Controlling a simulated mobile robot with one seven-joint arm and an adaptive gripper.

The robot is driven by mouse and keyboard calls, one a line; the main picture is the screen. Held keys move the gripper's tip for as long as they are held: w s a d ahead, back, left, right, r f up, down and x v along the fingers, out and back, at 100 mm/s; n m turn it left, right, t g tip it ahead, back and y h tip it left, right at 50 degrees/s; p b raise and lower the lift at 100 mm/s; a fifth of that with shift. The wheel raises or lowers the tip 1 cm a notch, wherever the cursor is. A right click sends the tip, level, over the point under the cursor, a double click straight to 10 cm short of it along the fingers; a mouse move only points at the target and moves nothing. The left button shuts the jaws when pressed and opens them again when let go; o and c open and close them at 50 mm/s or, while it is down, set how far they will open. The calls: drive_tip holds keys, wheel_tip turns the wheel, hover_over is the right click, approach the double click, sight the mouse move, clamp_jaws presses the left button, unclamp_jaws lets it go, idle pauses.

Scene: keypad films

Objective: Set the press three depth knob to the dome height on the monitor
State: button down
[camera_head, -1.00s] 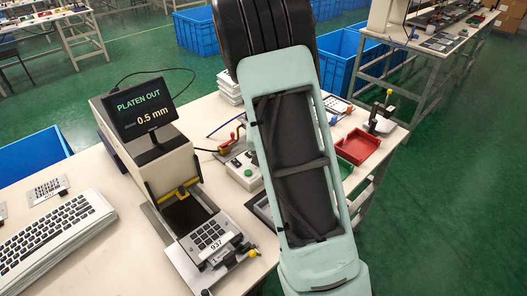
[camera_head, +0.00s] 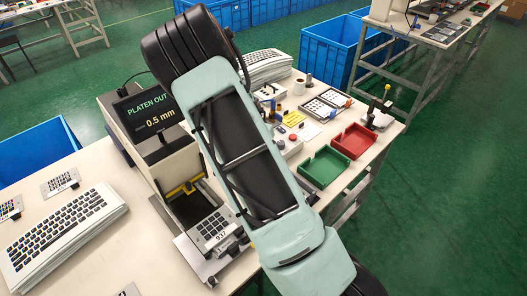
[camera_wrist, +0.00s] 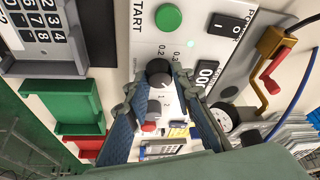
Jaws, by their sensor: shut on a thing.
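The monitor (camera_head: 152,115) stands at the left in the head view and reads "PLATEN OUT" and 0.5 mm; a small word before the number is unreadable. In the wrist view, a round dark knob (camera_wrist: 158,72) sits on a white panel, with 0.2 and 0.3 printed above it and 1 and 2 below. The blue pads of my gripper (camera_wrist: 157,82) are on both sides of this knob and shut on it. Its exact pointer setting is hard to read. My arm hides my gripper in the head view.
A green START button (camera_wrist: 168,18), a power switch (camera_wrist: 226,26) and a brass and red lever (camera_wrist: 272,70) are near my gripper. Green (camera_head: 325,166) and red (camera_head: 354,141) trays stand on the bench's right. A keypad unit (camera_head: 214,228) lies before the press.

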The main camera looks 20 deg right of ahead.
drive_tip(key=c, duration=1.7)
unclamp_jaws()
drive_tip(key=v, duration=1.2)
drive_tip(key=shift+w, duration=0.15)
